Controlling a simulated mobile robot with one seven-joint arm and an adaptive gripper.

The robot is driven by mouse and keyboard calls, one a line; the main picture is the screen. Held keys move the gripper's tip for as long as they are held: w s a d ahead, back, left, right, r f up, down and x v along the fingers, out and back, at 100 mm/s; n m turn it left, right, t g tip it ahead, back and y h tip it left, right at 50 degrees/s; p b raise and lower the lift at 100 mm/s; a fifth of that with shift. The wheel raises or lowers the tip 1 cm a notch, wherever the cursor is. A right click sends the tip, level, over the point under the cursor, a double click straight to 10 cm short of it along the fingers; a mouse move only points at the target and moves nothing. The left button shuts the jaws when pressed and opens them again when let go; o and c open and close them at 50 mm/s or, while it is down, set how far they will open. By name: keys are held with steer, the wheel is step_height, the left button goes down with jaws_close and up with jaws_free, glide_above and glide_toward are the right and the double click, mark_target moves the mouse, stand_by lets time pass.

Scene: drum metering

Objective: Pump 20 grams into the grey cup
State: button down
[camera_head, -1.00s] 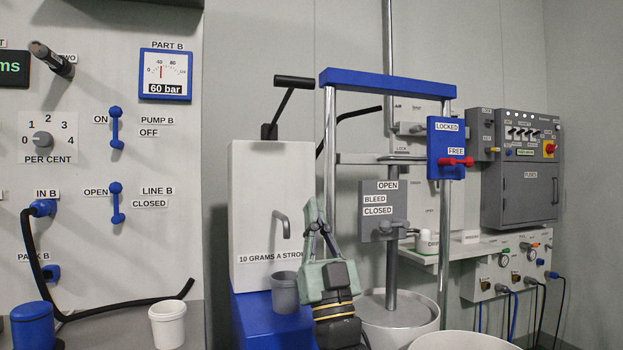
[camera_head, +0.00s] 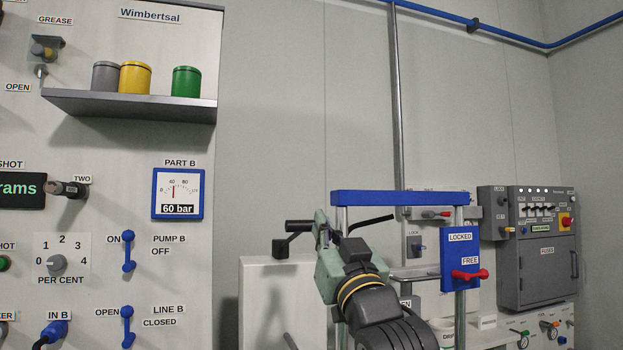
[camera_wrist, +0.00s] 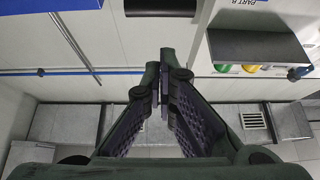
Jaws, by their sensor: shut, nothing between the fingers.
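The white pump box (camera_head: 268,300) stands left of the blue-topped frame, with its black lever handle (camera_head: 300,226) above it. The end of its spout (camera_head: 290,341) shows at the bottom edge. My gripper (camera_head: 321,228) is shut and empty, its fingertips at the right end of the handle. I cannot tell whether they touch it. In the wrist view my shut fingertips (camera_wrist: 163,65) point at a black bar (camera_wrist: 160,7) at the top edge, likely the handle. The grey cup is below the head view now.
The blue-topped frame (camera_head: 400,198) with a red lever (camera_head: 468,275) stands just right of my gripper. A left wall panel holds blue valves (camera_head: 128,252) and a shelf (camera_head: 130,104) with grey, yellow and green cans. A grey control box (camera_head: 537,250) hangs at right.

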steer(key=shift+s+d+r+h+p, duration=0.1)
steer(key=shift+r+h+p, duration=0.1)
steer(key=shift+r, duration=0.3)
steer(key=shift+s+d+r+h+p, duration=0.1)
steer(key=shift+r+p, duration=0.1)
steer(key=shift+r, duration=0.25)
steer(key=p+x, duration=0.5)
steer(key=x, duration=0.5)
steer(key=shift+s+f+p, duration=0.15)
steer(key=shift+f+p, duration=0.05)
steer(key=shift+f, duration=0.8)
steer(key=shift+s+f+p, duration=0.2)
steer(key=shift+f, duration=0.85)
steer(key=shift+f, duration=0.1)
